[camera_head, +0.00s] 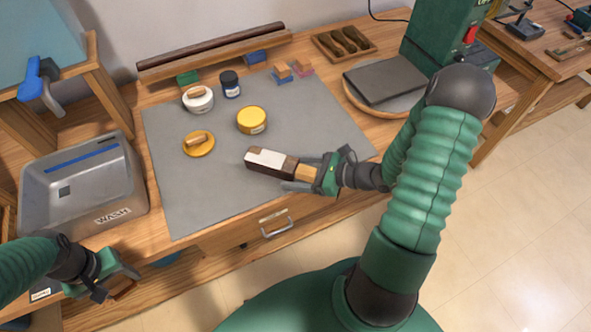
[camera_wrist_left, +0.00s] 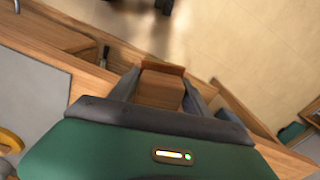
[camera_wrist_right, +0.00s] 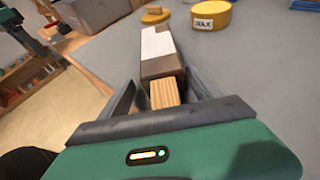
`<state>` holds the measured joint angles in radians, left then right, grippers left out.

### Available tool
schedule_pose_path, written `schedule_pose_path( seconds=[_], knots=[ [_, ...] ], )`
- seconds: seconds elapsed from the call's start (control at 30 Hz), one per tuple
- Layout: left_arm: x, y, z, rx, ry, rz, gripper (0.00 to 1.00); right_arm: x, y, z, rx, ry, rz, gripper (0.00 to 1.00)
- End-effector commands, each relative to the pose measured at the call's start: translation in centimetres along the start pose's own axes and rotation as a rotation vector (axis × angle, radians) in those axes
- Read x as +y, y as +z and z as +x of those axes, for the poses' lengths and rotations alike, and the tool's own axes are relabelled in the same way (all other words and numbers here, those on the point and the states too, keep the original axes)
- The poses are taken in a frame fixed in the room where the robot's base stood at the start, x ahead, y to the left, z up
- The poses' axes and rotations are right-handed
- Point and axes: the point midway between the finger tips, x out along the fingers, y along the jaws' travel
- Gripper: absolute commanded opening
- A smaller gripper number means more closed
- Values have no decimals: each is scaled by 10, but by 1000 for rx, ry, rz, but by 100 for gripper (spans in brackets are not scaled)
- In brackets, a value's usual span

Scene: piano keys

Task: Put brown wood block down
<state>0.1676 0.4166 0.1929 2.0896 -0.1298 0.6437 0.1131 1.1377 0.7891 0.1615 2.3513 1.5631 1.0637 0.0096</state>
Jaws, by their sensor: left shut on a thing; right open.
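My left gripper (camera_head: 122,282) is at the lower left, beside the front edge of the bench. It is shut on the brown wood block (camera_wrist_left: 160,90), which sits between its fingers in the left wrist view; only a small part of it shows in the head view. My right gripper (camera_head: 305,178) is open at the front right of the grey mat. Its fingers are either side of the light wood end of a brown and white block (camera_head: 266,160). This block also shows ahead of the fingers in the right wrist view (camera_wrist_right: 158,48).
The grey mat (camera_head: 220,207) has bare room at its front left. A yellow tin (camera_head: 252,120), an open yellow lid (camera_head: 199,144), a white jar (camera_head: 198,100) and a dark jar (camera_head: 230,84) stand farther back. A metal wash basin (camera_head: 85,187) is at the left.

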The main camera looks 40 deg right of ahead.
Motion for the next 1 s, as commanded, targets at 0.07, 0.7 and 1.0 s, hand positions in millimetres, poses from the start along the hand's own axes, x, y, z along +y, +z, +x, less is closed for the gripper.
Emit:
schedule_pose_path(
  seconds=[0.07, 0.7, 1.0],
  knots=[
    [0, 0, -3, 0, 0, 0, 18, -1, 1, -12, 0, -4, -1, 74],
    [0, -1, -13, 0, 0, 0, 18, 0, 0, -116, 0, -1, 1, 74],
    [0, 0, -13, 0, 0, 0, 18, 0, 0, -116, 0, -1, 0, 74]
  ],
)
